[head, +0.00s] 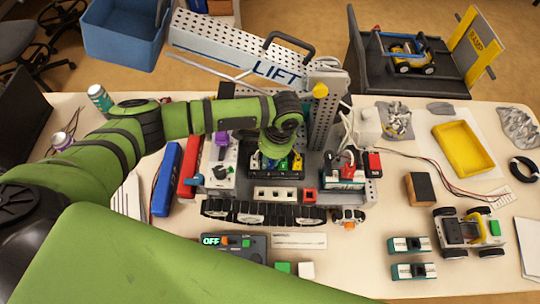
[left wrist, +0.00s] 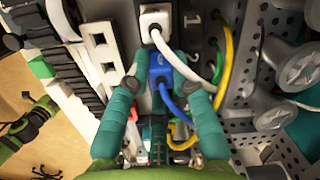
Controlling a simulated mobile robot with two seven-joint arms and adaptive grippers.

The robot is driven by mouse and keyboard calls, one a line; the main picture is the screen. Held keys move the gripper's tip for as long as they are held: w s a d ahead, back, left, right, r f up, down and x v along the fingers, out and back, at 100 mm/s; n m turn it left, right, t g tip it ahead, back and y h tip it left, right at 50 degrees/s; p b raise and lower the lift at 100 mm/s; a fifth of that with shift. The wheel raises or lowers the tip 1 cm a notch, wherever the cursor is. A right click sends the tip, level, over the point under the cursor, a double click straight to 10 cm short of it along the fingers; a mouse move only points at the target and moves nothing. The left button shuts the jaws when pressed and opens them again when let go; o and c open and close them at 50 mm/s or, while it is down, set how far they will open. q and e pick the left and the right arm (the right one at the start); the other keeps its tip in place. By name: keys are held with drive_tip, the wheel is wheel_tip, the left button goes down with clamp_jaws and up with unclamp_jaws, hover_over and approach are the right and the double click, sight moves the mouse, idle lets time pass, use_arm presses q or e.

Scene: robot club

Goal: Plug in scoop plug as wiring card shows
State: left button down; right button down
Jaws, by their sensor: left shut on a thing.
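My left gripper (left wrist: 168,85) has teal fingers, shut on a blue plug (left wrist: 163,68) with a blue cable trailing below it. A white plug (left wrist: 155,20) with a white cable sits just above the blue plug, near a "1" mark. I cannot tell whether the blue plug is seated in a socket. In the head view my left gripper (head: 272,155) is over the middle of the tracked robot (head: 265,212), and its wrist hides part of the plug row. A yellow plug (head: 297,163) shows beside it. I cannot pick out the wiring card for sure. My right gripper is not seen.
A blue battery-like block (head: 167,180) and a red one (head: 190,166) lie to the left. A yellow tray (head: 463,150) and a small wheeled robot (head: 468,232) are to the right. Yellow and green cables run close to my gripper.

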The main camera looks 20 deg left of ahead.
use_arm(q)
drive_tip(key=shift+s+f, duration=0.1)
drive_tip(key=shift+f, duration=0.3)
idle(0.8)
drive_tip(key=shift+s+d+f+p, duration=0.1)
drive_tip(key=shift+s+f+p, duration=0.1)
drive_tip(key=shift+p, duration=0.15)
idle(0.7)
